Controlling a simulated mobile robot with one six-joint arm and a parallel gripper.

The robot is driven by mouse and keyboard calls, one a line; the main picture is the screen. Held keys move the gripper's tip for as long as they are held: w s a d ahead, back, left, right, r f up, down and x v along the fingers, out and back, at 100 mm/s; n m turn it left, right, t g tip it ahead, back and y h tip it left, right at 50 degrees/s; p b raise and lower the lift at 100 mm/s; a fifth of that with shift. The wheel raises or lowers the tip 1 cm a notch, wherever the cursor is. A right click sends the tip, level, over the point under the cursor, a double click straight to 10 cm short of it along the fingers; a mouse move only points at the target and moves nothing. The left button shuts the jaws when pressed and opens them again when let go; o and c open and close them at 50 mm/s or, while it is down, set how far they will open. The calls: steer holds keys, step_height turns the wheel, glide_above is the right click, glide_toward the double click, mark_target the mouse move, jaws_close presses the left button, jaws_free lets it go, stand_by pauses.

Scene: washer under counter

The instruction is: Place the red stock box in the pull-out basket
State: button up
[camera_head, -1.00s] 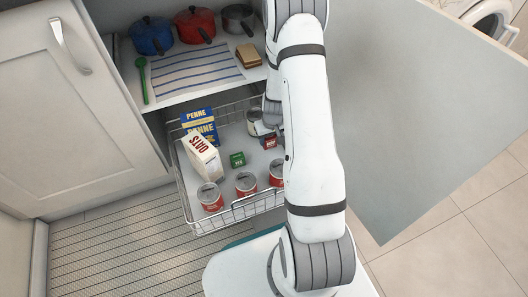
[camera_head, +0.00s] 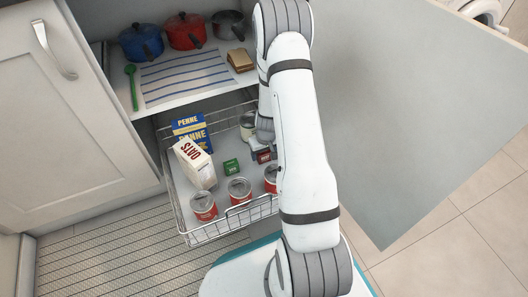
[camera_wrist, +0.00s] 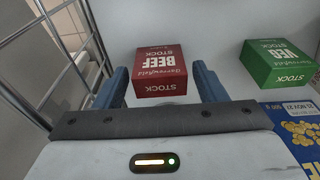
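The red beef stock box (camera_head: 263,156) sits inside the wire pull-out basket (camera_head: 190,238), near its right side and partly hidden by my arm. In the wrist view the red box (camera_wrist: 160,75) lies just ahead of my fingertips, in line with the space between them. My gripper (camera_wrist: 160,78) is open, with a narrow gap visible on each side of the box. In the head view my gripper (camera_head: 262,143) is low over the basket and mostly hidden behind my forearm.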

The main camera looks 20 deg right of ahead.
steer(key=shift+o, duration=0.2)
step_height(320, 180, up, 12)
steer(key=s+r+p, duration=0.1)
steer(key=s+p, duration=0.1)
steer(key=p, duration=0.4)
step_height(320, 180, up, 17)
glide_above(266, 164)
steer(key=s+a, duration=0.7)
steer(key=a, duration=0.1)
steer(key=s+a+r, duration=0.4)
steer(key=s+r, duration=0.5)
steer(key=s, duration=0.4)
steer(key=shift+s+g, duration=0.3)
